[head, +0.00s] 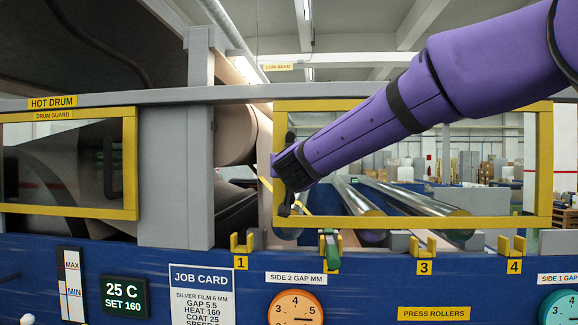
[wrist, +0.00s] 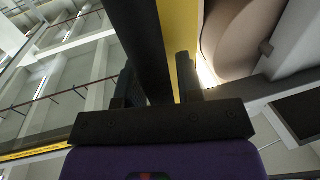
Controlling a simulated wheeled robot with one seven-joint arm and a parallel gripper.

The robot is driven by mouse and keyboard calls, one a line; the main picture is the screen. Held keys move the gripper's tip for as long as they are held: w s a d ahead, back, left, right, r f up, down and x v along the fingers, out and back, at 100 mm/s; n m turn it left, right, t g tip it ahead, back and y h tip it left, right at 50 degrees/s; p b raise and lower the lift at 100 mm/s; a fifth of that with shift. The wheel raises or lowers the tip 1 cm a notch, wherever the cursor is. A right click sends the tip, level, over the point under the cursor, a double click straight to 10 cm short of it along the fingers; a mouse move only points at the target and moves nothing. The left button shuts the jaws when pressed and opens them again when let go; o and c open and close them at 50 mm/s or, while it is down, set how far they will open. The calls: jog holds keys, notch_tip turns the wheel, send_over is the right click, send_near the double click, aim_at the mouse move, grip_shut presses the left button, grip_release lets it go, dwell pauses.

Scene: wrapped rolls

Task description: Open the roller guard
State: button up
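The roller guard (head: 400,106) is a clear panel in a yellow frame, upright in front of the press rollers; it looks closed. A dark vertical handle (head: 285,210) stands at its left side, with its middle hidden behind my gripper (head: 283,173). In the wrist view the handle is a thick black bar (wrist: 138,40) running between the fingers of my gripper (wrist: 158,80), in front of the yellow frame (wrist: 184,45). The bar lies close to the left finger, and a gap shows towards the right finger. The fingers are apart; whether the left one touches is unclear.
The drum guard (head: 70,212), also yellow-framed, is at left beyond a grey post (head: 176,170). Below run numbered yellow brackets; a green-handled item (head: 330,245) sits at the second. Shiny rollers (head: 405,197) lie behind the panel. A grey rail (head: 230,94) crosses above.

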jog(key=shift+w, duration=0.25)
grip_shut()
jog(key=shift+d, duration=0.1)
